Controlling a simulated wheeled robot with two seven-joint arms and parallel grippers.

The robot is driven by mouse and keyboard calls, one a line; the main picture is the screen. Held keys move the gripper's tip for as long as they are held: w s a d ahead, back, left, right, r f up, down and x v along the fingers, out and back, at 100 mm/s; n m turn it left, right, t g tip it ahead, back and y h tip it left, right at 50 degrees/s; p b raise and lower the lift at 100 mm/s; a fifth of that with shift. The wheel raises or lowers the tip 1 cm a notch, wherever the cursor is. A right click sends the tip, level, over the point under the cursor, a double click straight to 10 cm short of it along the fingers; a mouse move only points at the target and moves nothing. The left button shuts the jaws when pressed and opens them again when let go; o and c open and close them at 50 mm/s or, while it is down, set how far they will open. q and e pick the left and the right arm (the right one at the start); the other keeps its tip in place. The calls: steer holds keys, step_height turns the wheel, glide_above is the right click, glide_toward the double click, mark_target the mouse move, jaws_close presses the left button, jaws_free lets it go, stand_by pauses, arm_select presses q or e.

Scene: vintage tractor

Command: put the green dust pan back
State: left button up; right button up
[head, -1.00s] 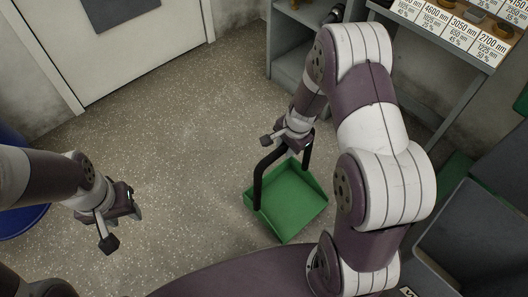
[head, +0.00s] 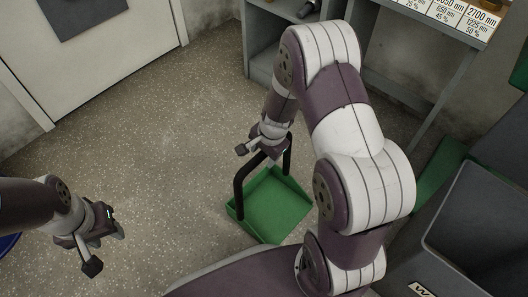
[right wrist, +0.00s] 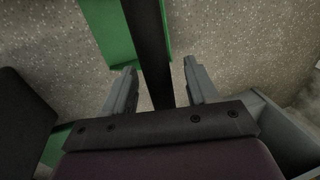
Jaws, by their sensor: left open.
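The green dust pan (head: 272,212) is in the middle of the head view, its tray facing up and its black handle (head: 240,183) rising towards my right gripper. I cannot tell whether it rests on the floor. My right gripper (head: 265,152) is at the top of the handle. In the right wrist view the black handle (right wrist: 153,60) runs between the two fingers of the right gripper (right wrist: 158,78), with part of the green pan (right wrist: 108,28) beyond. Floor shows beside the handle, and grip contact is unclear. My left gripper (head: 105,235) is open and empty at the left.
A grey shelf unit (head: 258,58) stands at the back behind the dust pan. A grey bin (head: 480,225) and green items (head: 440,165) are at the right. A door (head: 110,60) is at the back left. The speckled floor (head: 150,165) between is clear.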

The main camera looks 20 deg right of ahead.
steer(key=a+p+v, duration=0.1)
steer(key=p+v, duration=0.7)
steer(key=v, duration=0.4)
steer(key=s+a+r+n, duration=0.4)
steer(key=s+r+n, duration=0.4)
steer(key=n, duration=0.6)
steer(key=shift+s+r+g+h, duration=0.3)
steer(key=shift+s+g+h, duration=0.1)
steer(key=shift+s, duration=0.5)
